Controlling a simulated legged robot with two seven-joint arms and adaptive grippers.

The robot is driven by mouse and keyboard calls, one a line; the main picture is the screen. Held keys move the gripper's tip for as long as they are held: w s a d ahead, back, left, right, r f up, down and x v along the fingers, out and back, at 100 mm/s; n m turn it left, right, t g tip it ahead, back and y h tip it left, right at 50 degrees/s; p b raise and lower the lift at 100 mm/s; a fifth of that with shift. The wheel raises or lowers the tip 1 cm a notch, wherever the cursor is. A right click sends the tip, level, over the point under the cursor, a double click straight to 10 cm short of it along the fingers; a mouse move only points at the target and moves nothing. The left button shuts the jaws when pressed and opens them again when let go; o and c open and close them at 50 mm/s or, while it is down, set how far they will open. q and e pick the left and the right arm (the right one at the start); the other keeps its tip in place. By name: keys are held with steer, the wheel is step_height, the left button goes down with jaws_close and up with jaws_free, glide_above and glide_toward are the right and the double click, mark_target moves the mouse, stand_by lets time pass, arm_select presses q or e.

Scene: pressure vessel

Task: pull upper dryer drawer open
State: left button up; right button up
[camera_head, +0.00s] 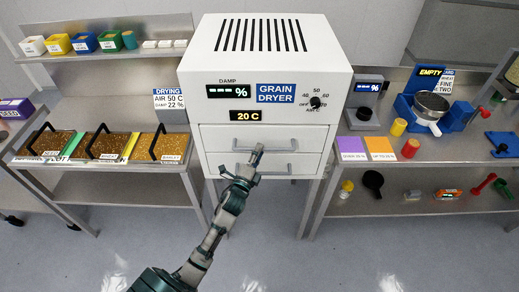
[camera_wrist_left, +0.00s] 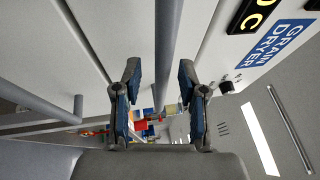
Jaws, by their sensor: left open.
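The white grain dryer (camera_head: 265,60) stands in the middle of the head view. Its upper drawer (camera_head: 222,137) looks closed, flush above the lower drawer. The upper drawer's grey bar handle (camera_head: 280,148) runs across its front; in the left wrist view the bar (camera_wrist_left: 167,50) runs between my two fingers. My left gripper (camera_head: 257,153) is at the middle of this handle, and in the left wrist view its fingers (camera_wrist_left: 160,95) are open, one on each side of the bar, with gaps showing. My right gripper is not in view.
The lower drawer's handle (camera_head: 248,172) is close below, partly covered by my left arm. A shelf with grain trays (camera_head: 105,146) stands at left. A bench with a sieve device (camera_head: 432,105) stands at right. The floor before the dryer is clear except for my arm.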

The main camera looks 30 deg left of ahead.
arm_select(q)
steer(key=shift+x, duration=0.8)
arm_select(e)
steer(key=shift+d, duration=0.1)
